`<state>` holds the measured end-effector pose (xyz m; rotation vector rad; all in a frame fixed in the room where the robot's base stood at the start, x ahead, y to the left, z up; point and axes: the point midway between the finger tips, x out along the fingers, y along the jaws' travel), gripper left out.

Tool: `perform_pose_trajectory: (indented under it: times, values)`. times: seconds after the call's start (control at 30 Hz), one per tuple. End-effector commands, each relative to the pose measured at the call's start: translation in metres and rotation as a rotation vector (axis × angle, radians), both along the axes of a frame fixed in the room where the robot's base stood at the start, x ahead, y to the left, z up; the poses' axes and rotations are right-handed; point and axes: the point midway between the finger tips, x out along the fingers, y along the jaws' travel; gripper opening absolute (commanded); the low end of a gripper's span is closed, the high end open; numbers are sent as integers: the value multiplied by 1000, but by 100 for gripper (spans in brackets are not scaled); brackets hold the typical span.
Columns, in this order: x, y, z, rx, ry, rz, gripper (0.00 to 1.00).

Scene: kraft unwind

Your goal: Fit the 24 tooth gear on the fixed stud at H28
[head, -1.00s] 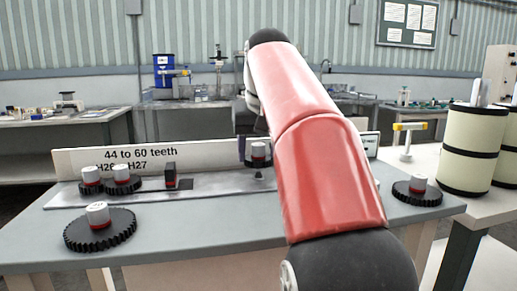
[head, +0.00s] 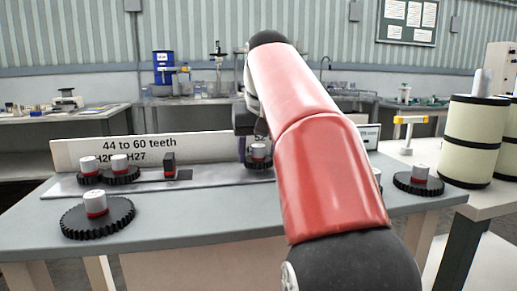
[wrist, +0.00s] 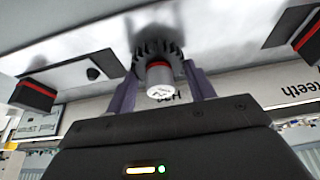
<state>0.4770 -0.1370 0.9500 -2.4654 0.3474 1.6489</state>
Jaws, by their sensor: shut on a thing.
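My gripper (wrist: 160,88) is shut on a dark toothed gear (wrist: 150,46) with a silver, red-banded hub. Its two purple-grey fingers stand on either side of the hub. In the head view the held gear (head: 258,164) is low, at or just above the metal plate (head: 215,175), partly hidden by my red arm. The stud beneath the gear is hidden, so I cannot tell how fully it is seated. The "H28" mark cannot be read.
Two small gears (head: 120,174) and a black block (head: 169,166) stand left of the held gear. A large gear (head: 97,217) lies at the front left, another gear (head: 418,184) at the right. A "44 to 60 teeth" sign (head: 200,146) runs behind the plate.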

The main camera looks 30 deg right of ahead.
Motion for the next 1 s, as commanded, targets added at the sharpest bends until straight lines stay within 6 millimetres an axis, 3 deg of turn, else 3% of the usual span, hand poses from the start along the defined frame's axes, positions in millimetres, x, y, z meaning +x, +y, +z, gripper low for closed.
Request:
perform_pose_trajectory:
  times: [0.8, 0.83, 1.0]
  values:
    - [0, 0, -7, -1, -2, 0, 16]
    - [0, 0, -6, -1, -2, 0, 58]
    - [0, 0, -6, 0, -1, 0, 79]
